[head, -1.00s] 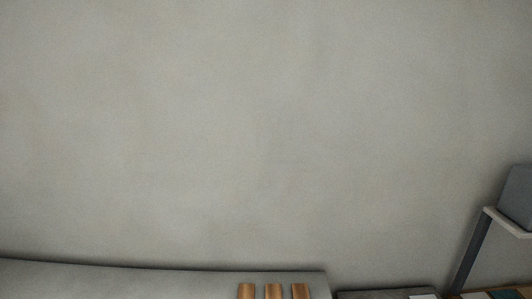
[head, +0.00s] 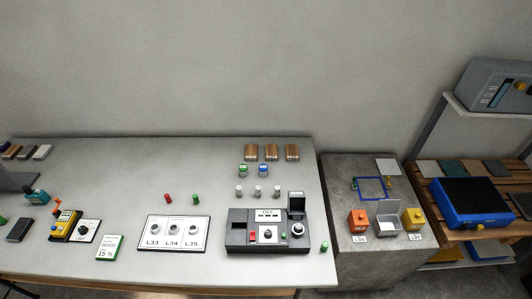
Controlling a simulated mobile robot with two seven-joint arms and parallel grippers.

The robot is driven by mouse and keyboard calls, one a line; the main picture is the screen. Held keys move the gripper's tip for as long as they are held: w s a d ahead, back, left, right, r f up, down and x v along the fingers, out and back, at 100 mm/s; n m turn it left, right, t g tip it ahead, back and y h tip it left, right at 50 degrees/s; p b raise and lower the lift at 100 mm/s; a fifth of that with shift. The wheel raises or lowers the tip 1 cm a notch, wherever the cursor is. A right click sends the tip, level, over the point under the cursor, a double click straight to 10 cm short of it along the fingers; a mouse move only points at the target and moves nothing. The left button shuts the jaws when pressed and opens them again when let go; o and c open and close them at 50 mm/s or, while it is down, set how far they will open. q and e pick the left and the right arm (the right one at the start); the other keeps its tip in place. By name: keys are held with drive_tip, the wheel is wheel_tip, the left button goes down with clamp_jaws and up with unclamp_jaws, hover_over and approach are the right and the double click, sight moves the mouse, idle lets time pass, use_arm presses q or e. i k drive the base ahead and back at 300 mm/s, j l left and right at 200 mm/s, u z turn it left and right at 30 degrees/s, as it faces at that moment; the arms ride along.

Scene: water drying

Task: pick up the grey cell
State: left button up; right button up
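Three small grey-white cylinders stand in a row on the table behind the black device: a left one (head: 239,191), a middle one (head: 257,191) and a right one (head: 277,191). Three more small grey round pieces sit on the white card (head: 153,244) marked L33, L34 and L35. I cannot tell which of these is the grey cell. A red cylinder (head: 168,199) and a green cylinder (head: 195,200) of similar size stand behind the card. Another green one (head: 324,246) is at the table's right edge. Neither of my grippers is in view.
The grey table (head: 110,175) has clear room at its back middle. The black device (head: 268,239) stands front right, and a yellow meter (head: 65,224) front left. Wooden blocks (head: 271,152) lie at the back right. A concrete stand (head: 340,210) adjoins on the right.

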sight(298, 227)
drive_tip(key=z, duration=0.35)
drive_tip(key=j+z, duration=0.15)
drive_tip(key=i+j+z, duration=0.1)
drive_tip(key=i, duration=0.3)
drive_tip(key=j+z, duration=0.4)
drive_tip(key=k+j+z, duration=0.15)
drive_tip(key=j+z, duration=0.2)
drive_tip(key=k+j+z, duration=0.15)
drive_tip(key=z, duration=0.25)
drive_tip(key=j, duration=0.1)
